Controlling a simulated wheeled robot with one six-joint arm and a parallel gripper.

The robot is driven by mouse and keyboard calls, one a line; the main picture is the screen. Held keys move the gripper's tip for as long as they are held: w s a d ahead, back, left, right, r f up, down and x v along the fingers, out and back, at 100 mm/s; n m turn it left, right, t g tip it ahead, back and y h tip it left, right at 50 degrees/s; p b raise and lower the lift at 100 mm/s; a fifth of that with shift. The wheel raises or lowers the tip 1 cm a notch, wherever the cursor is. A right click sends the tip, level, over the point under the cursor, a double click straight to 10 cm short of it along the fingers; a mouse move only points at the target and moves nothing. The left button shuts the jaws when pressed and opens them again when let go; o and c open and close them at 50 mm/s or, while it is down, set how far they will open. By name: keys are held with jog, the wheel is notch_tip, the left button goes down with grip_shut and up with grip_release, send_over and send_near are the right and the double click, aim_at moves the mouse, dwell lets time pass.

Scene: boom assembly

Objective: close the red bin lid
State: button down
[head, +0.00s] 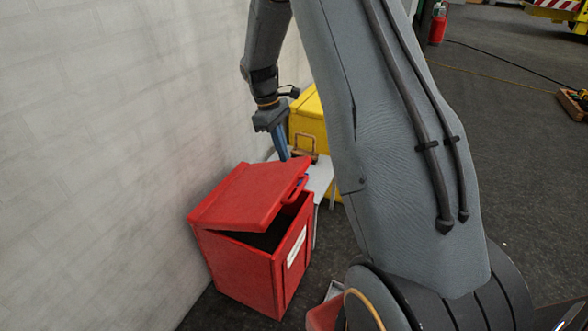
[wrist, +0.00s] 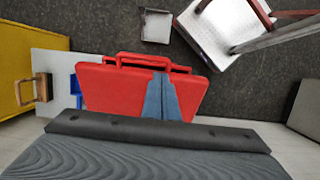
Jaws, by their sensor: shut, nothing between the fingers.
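The red bin (head: 245,275) stands against the wall in the head view, with a white label on its front. Its red lid (head: 240,195) is partly open, tilted above the dark opening, with a handle at its free edge. The lid (wrist: 108,90) fills the middle of the wrist view, its handle (wrist: 150,60) at the upper edge. My gripper (head: 285,157) is shut and empty, its blue fingers pointing down at the lid's far side. In the wrist view the shut fingers (wrist: 161,80) overlap the lid. I cannot tell whether they touch it.
A yellow box (head: 308,120) stands behind the bin. A white surface (wrist: 60,65) beside the lid carries a wooden-handled item (wrist: 42,88) and a blue item (wrist: 75,88). The pale wall (head: 110,130) is close on the left. My arm hides much of the head view.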

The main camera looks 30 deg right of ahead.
jog(key=p+x, duration=0.4)
jog(key=x, duration=0.9)
jog(key=shift+a+f+p, duration=0.25)
jog(key=shift+f+p, duration=0.05)
jog(key=shift+f, duration=0.05)
jog(key=shift+w, duration=0.1)
